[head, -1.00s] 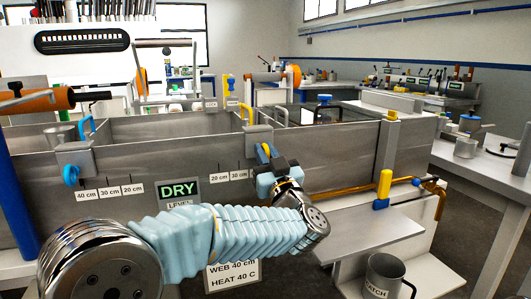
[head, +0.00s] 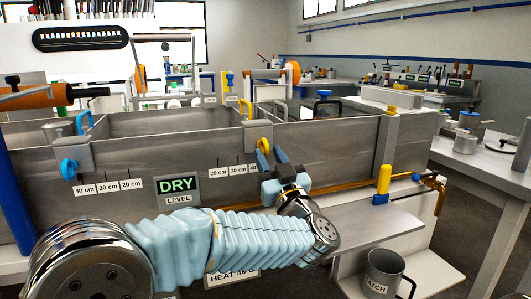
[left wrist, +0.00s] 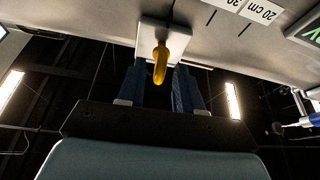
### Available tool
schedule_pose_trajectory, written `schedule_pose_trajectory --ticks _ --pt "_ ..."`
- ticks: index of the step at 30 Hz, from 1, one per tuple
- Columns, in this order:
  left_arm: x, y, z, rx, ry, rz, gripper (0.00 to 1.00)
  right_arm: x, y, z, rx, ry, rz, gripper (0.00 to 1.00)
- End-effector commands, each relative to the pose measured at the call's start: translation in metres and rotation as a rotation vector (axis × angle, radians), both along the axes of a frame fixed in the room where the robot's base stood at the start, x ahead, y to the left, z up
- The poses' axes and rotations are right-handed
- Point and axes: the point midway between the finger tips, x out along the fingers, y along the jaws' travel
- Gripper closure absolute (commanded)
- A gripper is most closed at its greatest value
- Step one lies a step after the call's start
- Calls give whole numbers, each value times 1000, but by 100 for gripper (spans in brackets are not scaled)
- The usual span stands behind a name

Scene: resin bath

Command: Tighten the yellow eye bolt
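The yellow eye bolt (head: 262,147) sticks out from a grey block (head: 257,131) on the front wall of the bath. My left gripper (head: 273,158) is just in front of it, with its blue fingers pointing up toward it. In the left wrist view the yellow eye bolt (left wrist: 160,62) shows between the tips of the two spread fingers of my left gripper (left wrist: 159,70), with a gap on both sides. The left gripper is open and holds nothing. My right gripper is not in view.
A blue eye bolt (head: 69,168) sits on a similar block to the left. A DRY level display (head: 177,188) is on the bath wall (head: 330,150). A yellow-and-blue valve handle (head: 383,184) stands to the right, above a catch cup (head: 384,272).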

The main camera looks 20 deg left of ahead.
Motion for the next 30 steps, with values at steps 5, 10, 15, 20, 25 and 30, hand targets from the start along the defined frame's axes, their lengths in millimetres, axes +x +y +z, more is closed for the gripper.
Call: schedule_pose_trajectory --ticks 5,10,15,20,25,30 --pt "-35 -26 -21 0 0 -5 65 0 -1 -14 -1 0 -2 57" --pt "-61 -45 -34 1 0 -5 65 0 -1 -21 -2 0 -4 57" --pt "-75 -55 -39 0 0 -3 65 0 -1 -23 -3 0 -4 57" --pt "-78 -56 -40 0 1 -1 65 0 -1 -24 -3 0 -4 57" --pt "-78 -56 -40 0 1 -1 65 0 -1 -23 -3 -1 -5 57" --pt "-78 -56 -40 0 0 -1 65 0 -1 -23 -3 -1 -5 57"
